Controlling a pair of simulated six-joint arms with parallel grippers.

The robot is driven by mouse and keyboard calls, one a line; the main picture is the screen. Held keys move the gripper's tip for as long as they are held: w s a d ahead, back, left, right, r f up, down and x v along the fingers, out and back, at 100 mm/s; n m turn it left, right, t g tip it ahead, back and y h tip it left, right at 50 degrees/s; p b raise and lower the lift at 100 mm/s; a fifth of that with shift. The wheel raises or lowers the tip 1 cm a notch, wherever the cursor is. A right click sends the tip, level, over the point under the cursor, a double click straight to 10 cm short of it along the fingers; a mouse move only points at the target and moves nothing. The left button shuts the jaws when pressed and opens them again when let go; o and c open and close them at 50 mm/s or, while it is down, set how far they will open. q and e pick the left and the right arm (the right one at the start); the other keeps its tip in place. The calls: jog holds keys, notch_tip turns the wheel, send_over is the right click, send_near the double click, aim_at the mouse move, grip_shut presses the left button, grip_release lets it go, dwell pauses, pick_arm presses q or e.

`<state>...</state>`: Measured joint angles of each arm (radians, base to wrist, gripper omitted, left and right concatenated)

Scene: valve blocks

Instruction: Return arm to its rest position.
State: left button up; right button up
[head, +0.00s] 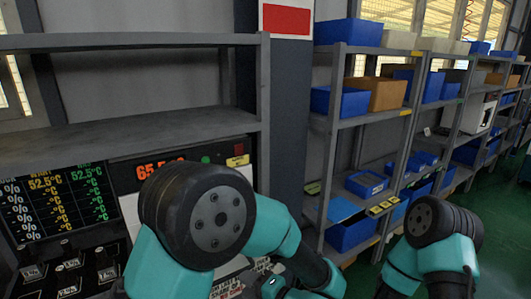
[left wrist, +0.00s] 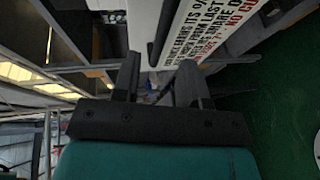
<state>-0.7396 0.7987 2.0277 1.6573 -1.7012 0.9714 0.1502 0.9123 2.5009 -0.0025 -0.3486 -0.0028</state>
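My left arm (head: 200,215), teal with dark joints, fills the lower middle of the head view. Its forearm bends down to the right in front of the panel, and its fingers cannot be made out there. In the left wrist view my left gripper (left wrist: 160,78) has its two dark fingers apart, with nothing seen held between them. A dark rod and a white sign with lettering (left wrist: 205,30) lie beyond the fingertips. My right arm (head: 435,240) is at the lower right of the head view, and its gripper does not show.
A control panel with temperature readouts (head: 62,200) and switches (head: 68,275) stands at left, under a grey shelf (head: 130,130). A rack with blue bins (head: 352,103) and cardboard boxes (head: 385,93) runs along the right. Green floor (head: 500,215) is open at far right.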

aim_at(231, 274)
pick_arm(q)
jog(key=v, duration=1.1)
jog(key=x, duration=1.8)
jog(key=shift+w+a, duration=0.15)
jog(key=shift+w, duration=0.25)
jog(key=shift+s, duration=0.1)
jog(key=shift+s+d, duration=0.35)
jog(key=shift+s, duration=0.05)
jog(key=v, duration=1.2)
jog(key=shift+a, duration=0.15)
